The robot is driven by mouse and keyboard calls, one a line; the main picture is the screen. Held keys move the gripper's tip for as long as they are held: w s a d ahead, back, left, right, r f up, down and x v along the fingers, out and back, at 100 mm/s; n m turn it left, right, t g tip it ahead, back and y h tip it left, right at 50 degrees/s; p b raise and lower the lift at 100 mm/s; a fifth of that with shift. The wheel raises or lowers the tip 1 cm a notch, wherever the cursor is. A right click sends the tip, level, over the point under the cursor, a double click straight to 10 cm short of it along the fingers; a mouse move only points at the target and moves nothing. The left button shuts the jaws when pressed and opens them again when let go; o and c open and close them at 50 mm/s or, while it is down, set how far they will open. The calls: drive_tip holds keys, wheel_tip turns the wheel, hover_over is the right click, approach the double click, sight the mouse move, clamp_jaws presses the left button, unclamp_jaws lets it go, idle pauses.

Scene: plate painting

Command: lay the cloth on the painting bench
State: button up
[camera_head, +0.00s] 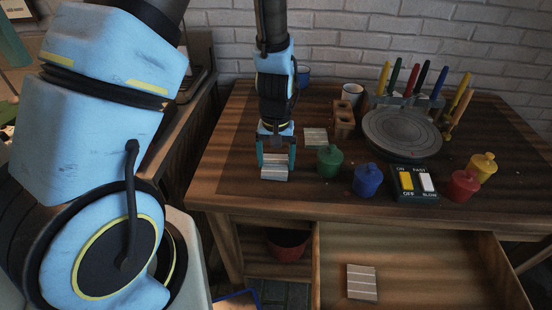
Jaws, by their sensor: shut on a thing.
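My gripper (276,160) is at the front left part of the wooden painting bench (225,190), pointing down. Its teal fingers are shut on a pale striped cloth (274,174). The cloth is at or just above the bench top; I cannot tell whether it touches. The fingers hide part of it. A similar striped piece (315,136) lies on the bench behind and to the right. Another (361,282) lies in the open drawer.
Right of my gripper stand a green pot (330,161), a blue pot (367,180) and a switch box (415,183). Behind are a round wheel (402,133), a brown block (343,118) and a white mug (352,94). The open drawer (440,255) juts out in front. The bench's left side is clear.

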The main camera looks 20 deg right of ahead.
sight(276, 165)
drive_tip(key=shift+f, duration=0.2)
drive_tip(key=o, duration=1.1)
drive_tip(key=shift+r, duration=0.1)
wheel_tip(276, 165, up, 12)
drive_tip(key=shift+r+b, duration=0.15)
drive_tip(key=shift+b, duration=0.8)
drive_tip(key=a+r+n, duration=0.1)
drive_tip(key=a, duration=0.7)
drive_tip(key=a+r+n+t, duration=0.1)
drive_tip(key=a, duration=0.8)
drive_tip(key=w+a+r+n, duration=0.1)
drive_tip(key=a+r, duration=0.1)
drive_tip(key=a, duration=0.6)
drive_tip(key=shift+w+a+n+t, duration=0.1)
drive_tip(key=shift+a+n+t, duration=0.05)
drive_tip(key=shift+n+t, duration=0.2)
